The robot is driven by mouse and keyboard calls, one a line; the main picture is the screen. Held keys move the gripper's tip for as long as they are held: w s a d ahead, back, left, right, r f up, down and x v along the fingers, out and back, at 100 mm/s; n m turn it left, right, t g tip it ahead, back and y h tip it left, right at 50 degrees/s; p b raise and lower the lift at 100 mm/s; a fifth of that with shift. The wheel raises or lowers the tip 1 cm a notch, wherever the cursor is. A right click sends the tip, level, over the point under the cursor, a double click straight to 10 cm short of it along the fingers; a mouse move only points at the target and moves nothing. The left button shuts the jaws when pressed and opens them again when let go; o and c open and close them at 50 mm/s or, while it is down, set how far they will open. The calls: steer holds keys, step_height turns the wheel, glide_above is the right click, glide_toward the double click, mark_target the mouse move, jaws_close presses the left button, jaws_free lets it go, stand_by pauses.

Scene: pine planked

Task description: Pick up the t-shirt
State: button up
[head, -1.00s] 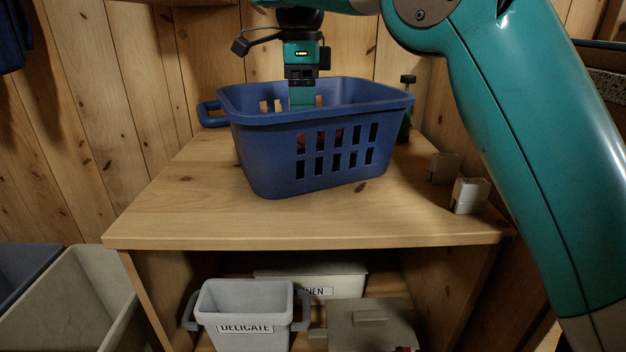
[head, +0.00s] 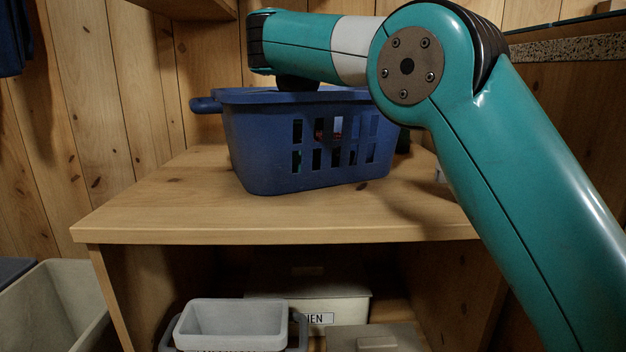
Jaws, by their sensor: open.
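A blue plastic laundry basket (head: 255,150) with slotted sides stands on the wooden table top. A bit of red (head: 320,134) shows through its front slots; I cannot tell whether it is the t-shirt. The rest of the basket's contents is hidden by the front wall. My arm reaches over the basket, and its dark wrist part goes down behind the near rim. My gripper is hidden inside or behind the basket, so its fingers and anything between them cannot be seen.
The table top (head: 150,208) is bare left and in front of the basket. My arm covers its right side. Below, a grey bin (head: 232,345) and a white labelled box (head: 335,307) stand on the shelf. A beige bin (head: 60,300) is at lower left. Plank walls close the back.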

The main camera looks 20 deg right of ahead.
steer(key=shift+f, duration=0.55)
steer(key=shift+r, duration=0.15)
steer(key=c, duration=0.8)
